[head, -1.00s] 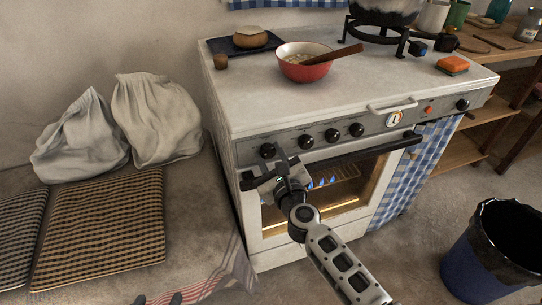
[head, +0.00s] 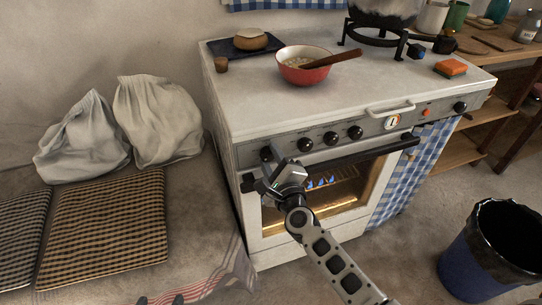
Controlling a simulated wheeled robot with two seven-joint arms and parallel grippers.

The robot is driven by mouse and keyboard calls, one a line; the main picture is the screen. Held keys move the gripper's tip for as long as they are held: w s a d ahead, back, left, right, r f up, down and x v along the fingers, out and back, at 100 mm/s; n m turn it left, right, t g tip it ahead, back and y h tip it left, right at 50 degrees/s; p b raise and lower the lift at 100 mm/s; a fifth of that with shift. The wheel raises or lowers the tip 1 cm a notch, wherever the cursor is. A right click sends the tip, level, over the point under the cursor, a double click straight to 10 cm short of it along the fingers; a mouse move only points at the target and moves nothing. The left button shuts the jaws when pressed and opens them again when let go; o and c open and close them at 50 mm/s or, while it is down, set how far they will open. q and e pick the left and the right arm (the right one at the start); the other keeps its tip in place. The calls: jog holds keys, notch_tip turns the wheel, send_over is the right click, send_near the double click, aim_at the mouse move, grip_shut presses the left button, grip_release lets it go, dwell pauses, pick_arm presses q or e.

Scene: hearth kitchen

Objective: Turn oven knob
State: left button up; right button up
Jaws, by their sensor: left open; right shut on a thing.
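The white stove (head: 245,115) has a grey front panel with a row of black knobs. The leftmost oven knob (head: 266,153) is partly covered by my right gripper (head: 275,158). The gripper is shut at this knob, its dark fingertips against it, though its own body hides much of the contact. My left gripper is not in view.
Small blue flames show behind the oven glass (head: 321,182). A red bowl (head: 306,73) with a wooden spoon and a pot (head: 383,12) are on the stove top. A bench with cushions (head: 100,230) is left; a blue bin (head: 482,262) stands on the floor at right.

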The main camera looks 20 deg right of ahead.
jog(key=n+p, duration=0.1)
jog(key=n, duration=0.3)
jog(key=shift+n+p, duration=0.6)
jog(key=shift+n, duration=1)
jog(key=o, duration=1)
jog(key=s, duration=1.6)
jog(key=shift+d, duration=0.3)
